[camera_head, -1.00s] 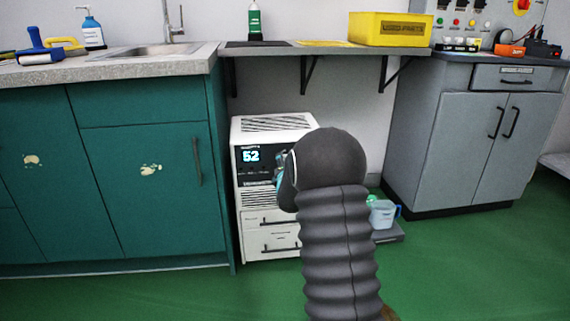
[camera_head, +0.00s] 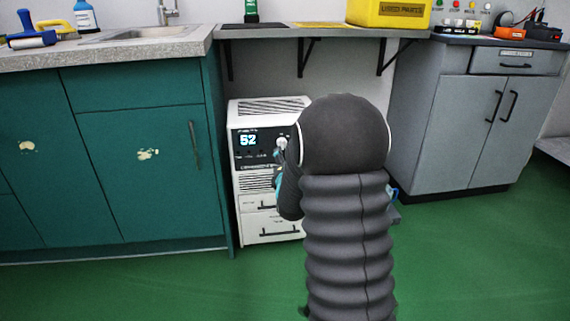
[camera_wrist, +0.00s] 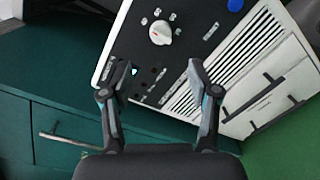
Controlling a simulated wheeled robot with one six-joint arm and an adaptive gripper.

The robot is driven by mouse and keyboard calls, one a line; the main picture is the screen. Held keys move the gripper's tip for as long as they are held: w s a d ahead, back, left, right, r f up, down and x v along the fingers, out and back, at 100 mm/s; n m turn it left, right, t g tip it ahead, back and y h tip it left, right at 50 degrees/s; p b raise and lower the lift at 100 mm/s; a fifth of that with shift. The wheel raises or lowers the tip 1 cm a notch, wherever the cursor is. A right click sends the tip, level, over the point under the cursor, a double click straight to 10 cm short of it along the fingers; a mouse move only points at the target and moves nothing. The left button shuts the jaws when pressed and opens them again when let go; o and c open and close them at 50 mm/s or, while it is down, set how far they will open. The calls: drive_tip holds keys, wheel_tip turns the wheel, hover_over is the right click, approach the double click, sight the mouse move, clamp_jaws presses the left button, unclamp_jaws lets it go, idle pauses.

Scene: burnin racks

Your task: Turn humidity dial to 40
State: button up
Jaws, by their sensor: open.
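My gripper (camera_wrist: 157,82) is open and empty. Its two fingertips are apart, below the dial in the wrist view, and do not touch it. In the head view my arm hides the fingertips and the unit's right side.
A teal cabinet (camera_head: 140,179) with a sink stands left of the unit. A grey cabinet (camera_head: 450,130) stands at the right. The shelf (camera_head: 300,32) above holds a yellow box (camera_head: 388,13). Open green floor (camera_head: 180,290) lies in front.

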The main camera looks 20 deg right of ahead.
drive_tip(key=shift+v, duration=1)
